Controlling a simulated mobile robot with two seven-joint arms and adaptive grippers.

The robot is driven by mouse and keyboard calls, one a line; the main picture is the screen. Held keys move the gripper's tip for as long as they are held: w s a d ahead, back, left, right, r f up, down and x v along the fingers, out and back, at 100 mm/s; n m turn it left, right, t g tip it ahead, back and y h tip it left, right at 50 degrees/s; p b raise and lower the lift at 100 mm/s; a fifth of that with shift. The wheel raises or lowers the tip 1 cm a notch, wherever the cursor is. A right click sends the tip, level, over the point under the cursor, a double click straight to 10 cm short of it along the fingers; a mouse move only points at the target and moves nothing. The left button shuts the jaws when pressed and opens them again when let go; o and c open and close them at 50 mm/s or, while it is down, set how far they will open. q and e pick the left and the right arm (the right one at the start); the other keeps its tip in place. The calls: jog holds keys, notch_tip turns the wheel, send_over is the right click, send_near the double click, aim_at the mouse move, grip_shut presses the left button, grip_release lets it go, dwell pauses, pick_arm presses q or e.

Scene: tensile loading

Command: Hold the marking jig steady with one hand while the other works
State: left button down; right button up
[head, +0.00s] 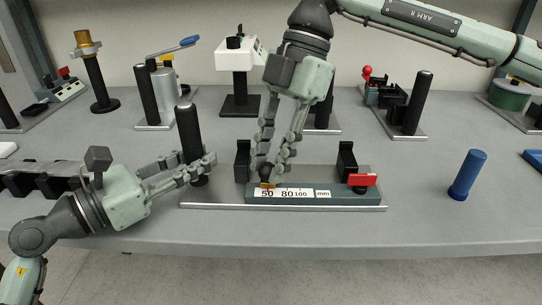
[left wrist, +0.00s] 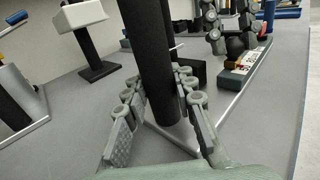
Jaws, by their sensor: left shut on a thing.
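The marking jig has a grey base plate (head: 215,192) near the table's front edge, with a black upright post (head: 188,125) at its left end. A dark green-grey bar (head: 350,196) with a "50 80 100 mm" scale lies along its front. My left gripper (head: 207,170) is shut around the lower post, which also stands between the fingers in the left wrist view (left wrist: 152,60). My right gripper (head: 273,178) points down at the scale's left part, its fingers on either side of a black knob (head: 266,171) above a small brown piece. Whether they grip it is unclear.
A red tab (head: 362,180) sits at the jig's right end. A blue cylinder (head: 467,175) stands to the right, with clear table between. Behind stand a white-headed stand (head: 240,60), a lever press (head: 165,85) and a fixture with a red knob (head: 367,72).

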grip_shut()
jog(key=shift+d, duration=1.55)
jog(key=o, duration=0.8)
grip_release()
jog(key=v, duration=1.2)
pick_arm(q)
jog(key=c, duration=1.2)
grip_release()
